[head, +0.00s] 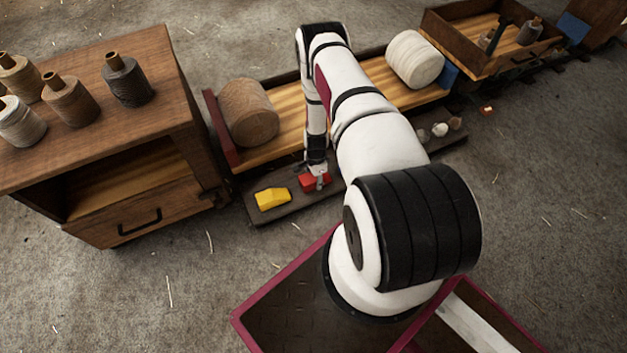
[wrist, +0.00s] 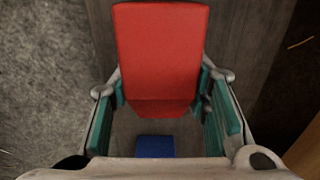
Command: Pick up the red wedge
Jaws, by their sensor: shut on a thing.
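The red wedge (head: 314,181) is at the dark low board (head: 290,204) in front of the long wooden bench. In the wrist view the red wedge (wrist: 160,55) fills the middle between the teal finger pads. My gripper (head: 318,174) is shut on the wedge, with one finger on each side. It also shows in the wrist view (wrist: 165,105). I cannot tell whether the wedge touches the board or is slightly above it. A yellow wedge (head: 272,198) lies on the board just left of the red one. A blue block (wrist: 155,146) shows below the red wedge in the wrist view.
A wooden cabinet (head: 110,190) with several thread spools stands at the left. A brown roll (head: 248,112) and a white roll (head: 415,59) lie on the wooden bench (head: 279,140). Small balls (head: 440,129) lie right of my arm.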

